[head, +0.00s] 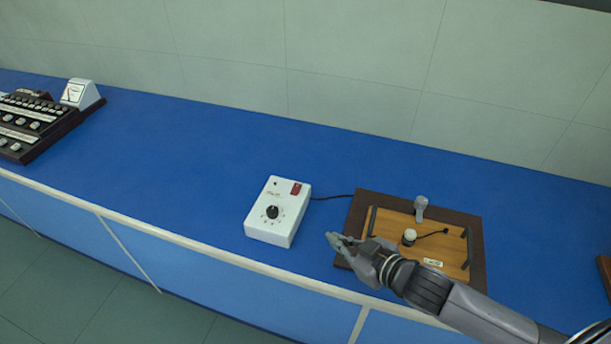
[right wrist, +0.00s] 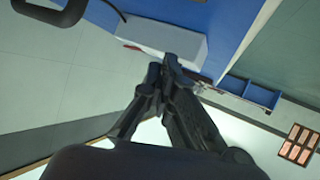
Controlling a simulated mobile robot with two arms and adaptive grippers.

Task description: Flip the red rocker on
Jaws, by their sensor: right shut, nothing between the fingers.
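The red rocker (head: 296,188) is a small red switch at the upper right of the top face of a white control box (head: 262,228). The box also has a black dial (head: 272,212) and stands on the blue bench. My right gripper (head: 332,239) is shut and empty, just right of the box and apart from it in the head view. In the right wrist view the shut fingers (right wrist: 163,62) point toward the white box (right wrist: 165,42), and a bit of red (right wrist: 132,47) shows at its edge. My left gripper is not in view.
A wooden board with a dark frame (head: 365,205) lies right of the box, partly under my right arm. A black cable runs from the box to it. A dark control panel (head: 40,135) and a white meter (head: 82,93) stand far left. The blue bench (head: 180,150) between is clear.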

